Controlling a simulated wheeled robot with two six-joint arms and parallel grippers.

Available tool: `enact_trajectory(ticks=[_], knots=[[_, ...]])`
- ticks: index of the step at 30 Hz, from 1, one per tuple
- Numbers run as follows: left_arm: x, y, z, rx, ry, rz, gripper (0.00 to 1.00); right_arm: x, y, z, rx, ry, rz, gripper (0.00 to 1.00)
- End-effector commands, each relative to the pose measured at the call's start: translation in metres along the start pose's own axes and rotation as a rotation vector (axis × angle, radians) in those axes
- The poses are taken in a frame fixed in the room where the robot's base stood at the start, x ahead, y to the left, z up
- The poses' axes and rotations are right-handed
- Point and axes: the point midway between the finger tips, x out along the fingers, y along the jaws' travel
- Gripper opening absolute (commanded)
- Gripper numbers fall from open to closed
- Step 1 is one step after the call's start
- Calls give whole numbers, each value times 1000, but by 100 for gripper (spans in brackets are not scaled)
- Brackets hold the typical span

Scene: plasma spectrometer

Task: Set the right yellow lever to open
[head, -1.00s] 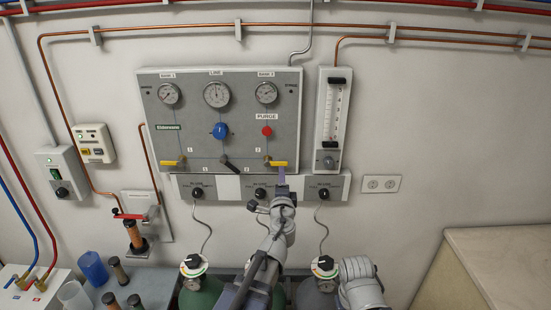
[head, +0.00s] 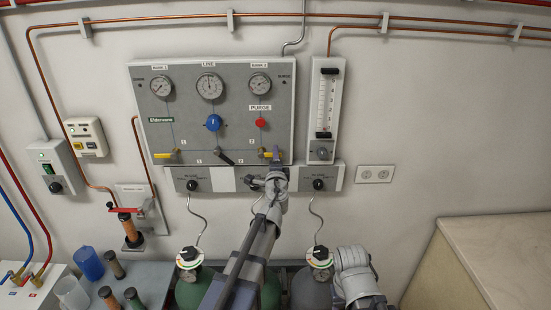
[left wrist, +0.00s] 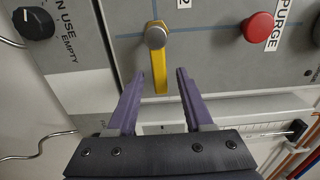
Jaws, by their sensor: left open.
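The right yellow lever (head: 265,154) sits at the lower right of the grey gauge panel (head: 180,120), below the red PURGE button. In the left wrist view the lever (left wrist: 159,70) runs from its round pivot, across the blue line, toward the camera. It lies sideways on the panel, pointing right. My left gripper (head: 275,155) is at the lever in the head view and partly hides it. In the left wrist view the open purple fingers (left wrist: 158,80) straddle the lever, with a gap on each side. My right gripper is not in view.
The red PURGE button (left wrist: 258,27) is just above the lever. A black lever (head: 223,157) and the left yellow lever (head: 165,154) are to the left. A strip with black knobs (head: 318,184) runs below the panel. A flowmeter (head: 326,110) hangs at right.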

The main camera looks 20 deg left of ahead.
Motion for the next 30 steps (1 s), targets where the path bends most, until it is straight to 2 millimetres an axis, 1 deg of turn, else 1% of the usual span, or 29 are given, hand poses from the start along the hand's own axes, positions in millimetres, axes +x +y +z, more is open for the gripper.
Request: enact_trajectory(ticks=[1,12,14,15,30], knots=[[0,0,0,0,0,0,50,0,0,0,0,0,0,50],[0,0,0,0,0,0,8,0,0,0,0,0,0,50],[0,0,0,0,0,0,2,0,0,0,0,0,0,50],[0,0,0,0,0,0,0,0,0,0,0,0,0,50],[-1,0,0,-1,0,0,0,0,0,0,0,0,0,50]])
